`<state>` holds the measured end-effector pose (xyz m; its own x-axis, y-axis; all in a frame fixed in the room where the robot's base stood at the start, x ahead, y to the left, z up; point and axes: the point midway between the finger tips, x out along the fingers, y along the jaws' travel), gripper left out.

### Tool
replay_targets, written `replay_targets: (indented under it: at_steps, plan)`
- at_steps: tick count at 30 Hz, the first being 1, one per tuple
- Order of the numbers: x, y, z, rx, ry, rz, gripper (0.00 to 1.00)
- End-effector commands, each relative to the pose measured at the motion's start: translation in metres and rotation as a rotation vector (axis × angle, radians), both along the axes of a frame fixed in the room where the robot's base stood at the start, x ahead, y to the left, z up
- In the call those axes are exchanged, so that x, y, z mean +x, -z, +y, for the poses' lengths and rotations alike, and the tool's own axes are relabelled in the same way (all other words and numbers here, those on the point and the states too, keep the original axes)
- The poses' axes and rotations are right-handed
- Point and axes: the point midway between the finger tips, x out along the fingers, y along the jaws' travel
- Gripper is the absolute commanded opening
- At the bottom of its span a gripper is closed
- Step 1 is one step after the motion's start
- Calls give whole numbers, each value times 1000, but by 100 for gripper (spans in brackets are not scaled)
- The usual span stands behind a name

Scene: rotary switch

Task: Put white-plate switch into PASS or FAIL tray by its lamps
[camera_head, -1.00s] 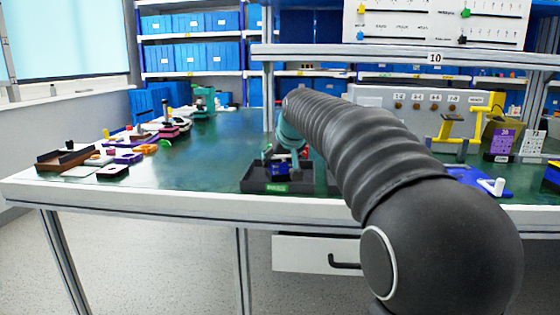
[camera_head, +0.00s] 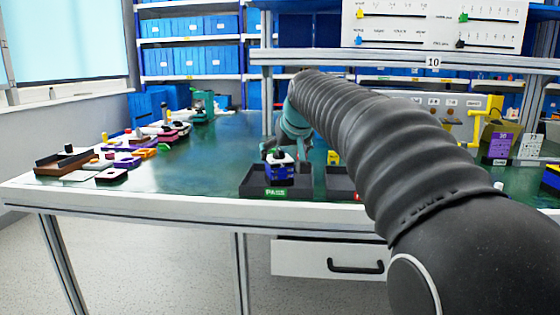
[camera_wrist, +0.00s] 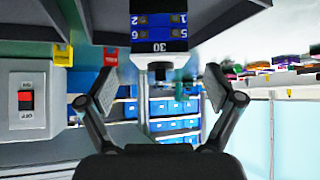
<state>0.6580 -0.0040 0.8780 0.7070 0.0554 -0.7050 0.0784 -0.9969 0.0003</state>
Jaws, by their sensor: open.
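The white-plate switch (camera_head: 281,170), a blue body with a white plate and a dark top, sits in the PASS tray (camera_head: 246,182) with its green label at the front. In the wrist view the switch (camera_wrist: 158,32) shows upside down at the top, with terminal numbers, the mark 30 and a dark knob. My gripper (camera_wrist: 158,92) is open, one finger on either side below the knob; no grip on it shows. The FAIL tray (camera_head: 340,186), with a red label partly hidden by my arm, stands just right. I cannot make out any lit lamps.
Several coloured parts and a brown tray (camera_head: 62,160) lie on the table's left side. A grey box with a red rocker switch (camera_wrist: 26,99) shows left in the wrist view. A yellow stand (camera_head: 487,120) is at the right.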

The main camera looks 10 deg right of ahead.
Motion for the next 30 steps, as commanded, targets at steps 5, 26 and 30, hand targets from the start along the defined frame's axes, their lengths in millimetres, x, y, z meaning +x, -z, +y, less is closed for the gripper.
replay_targets:
  at_steps: [5, 26, 30]
  plan:
    - [-24, -25, -2, 0, 0, -2, 91]
    - [-76, -24, -1, 0, 7, 30, 91]
    - [-136, 13, 2, 2, 23, 85, 91]
